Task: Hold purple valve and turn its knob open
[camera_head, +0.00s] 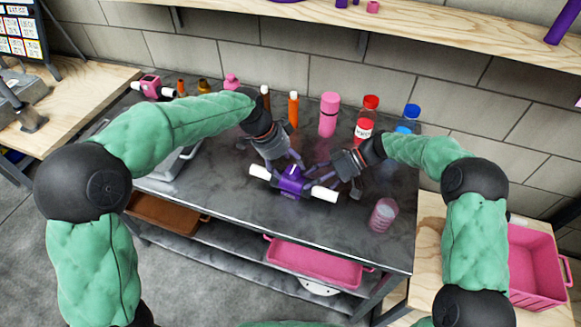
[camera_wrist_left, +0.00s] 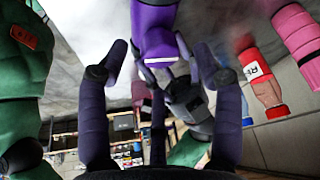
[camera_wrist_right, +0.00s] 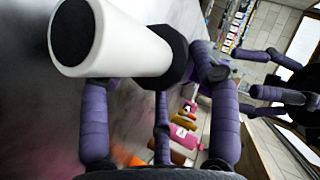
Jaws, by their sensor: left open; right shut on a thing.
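The purple valve (camera_head: 292,181) lies on the dark worktop, with a white pipe end (camera_head: 324,193) at right and another at left. My right gripper (camera_head: 334,176) is shut on the valve at its right side. In the right wrist view, the white pipe end and black collar (camera_wrist_right: 176,55) lie between its fingers (camera_wrist_right: 155,80). My left gripper (camera_head: 292,163) is open just behind the valve's middle. In the left wrist view, the purple part (camera_wrist_left: 157,35) shows between and beyond its spread fingers (camera_wrist_left: 160,60). I cannot tell the knob's angle.
Behind stand a pink bottle (camera_head: 329,114), a red-capped bottle (camera_head: 367,117), a blue-capped bottle (camera_head: 408,120) and orange tubes (camera_head: 293,108). A clear pink cup (camera_head: 383,215) stands at the right front. The worktop in front of the valve is clear.

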